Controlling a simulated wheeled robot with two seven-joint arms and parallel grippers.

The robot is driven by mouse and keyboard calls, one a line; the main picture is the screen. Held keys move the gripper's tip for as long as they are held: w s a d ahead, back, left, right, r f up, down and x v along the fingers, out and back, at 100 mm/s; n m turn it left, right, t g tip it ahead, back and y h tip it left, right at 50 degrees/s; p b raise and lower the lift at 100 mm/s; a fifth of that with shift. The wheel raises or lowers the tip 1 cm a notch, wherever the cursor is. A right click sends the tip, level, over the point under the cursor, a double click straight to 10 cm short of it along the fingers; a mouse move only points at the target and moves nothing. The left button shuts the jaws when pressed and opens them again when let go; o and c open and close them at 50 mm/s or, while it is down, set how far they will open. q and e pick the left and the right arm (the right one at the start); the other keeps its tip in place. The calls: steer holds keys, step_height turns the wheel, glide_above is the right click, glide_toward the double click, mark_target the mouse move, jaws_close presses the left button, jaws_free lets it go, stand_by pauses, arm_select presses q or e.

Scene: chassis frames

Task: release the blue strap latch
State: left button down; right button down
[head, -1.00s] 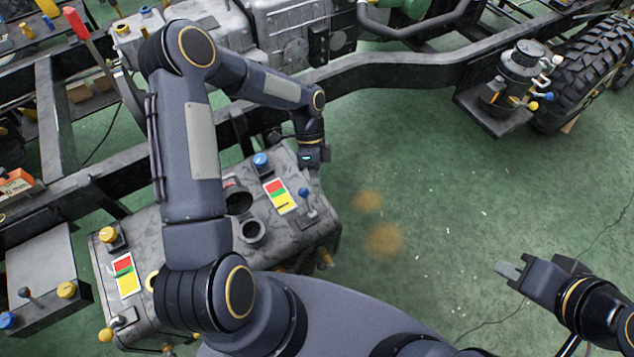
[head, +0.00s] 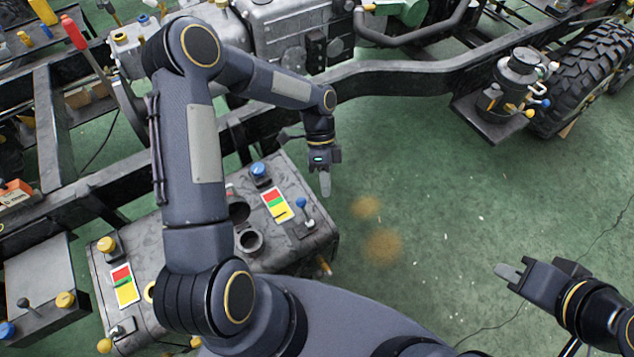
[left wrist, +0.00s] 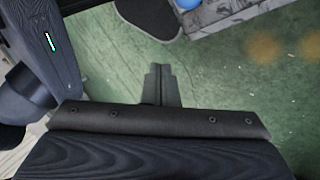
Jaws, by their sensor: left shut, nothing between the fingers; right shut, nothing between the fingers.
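The grey tank (head: 285,251) lies along the frame rail. On its right end is a lever with a blue ball (head: 300,202), beside a red, green and yellow label (head: 276,205); I take it for the blue strap latch. The lever leans up-left. A larger blue knob (head: 259,170) stands behind the label. My left gripper (head: 325,185) is shut and empty, just right of the tank and apart from the lever. In the left wrist view its shut fingers (left wrist: 160,85) are over floor, with a blue ball (left wrist: 187,3) at the top edge. My right gripper (head: 508,272) is shut and empty over the floor.
A yellow-knobbed lever (head: 106,345) and a yellow knob (head: 106,245) are on the tank's left end. The chassis rail (head: 390,80) runs behind my left gripper. A canister (head: 515,75) and tyre (head: 590,75) stand at the upper right. The green floor (head: 440,180) between is clear.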

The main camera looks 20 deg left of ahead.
arm_select(q)
steer(key=w+a+f+b+v, duration=0.1)
steer(key=v, duration=0.9)
steer(key=shift+w, duration=0.1)
steer(key=s+a+r+n+t, duration=0.3)
steer(key=s+r+n+t, duration=0.2)
steer(key=s+r+n, duration=0.5)
steer(key=s+r+n+t, duration=0.3)
steer(key=s+n+t, duration=0.3)
steer(key=s, duration=0.7)
steer(key=shift+d+r+n+t, duration=0.2)
steer(key=shift+d+n+t, duration=0.15)
steer(key=shift+n, duration=0.25)
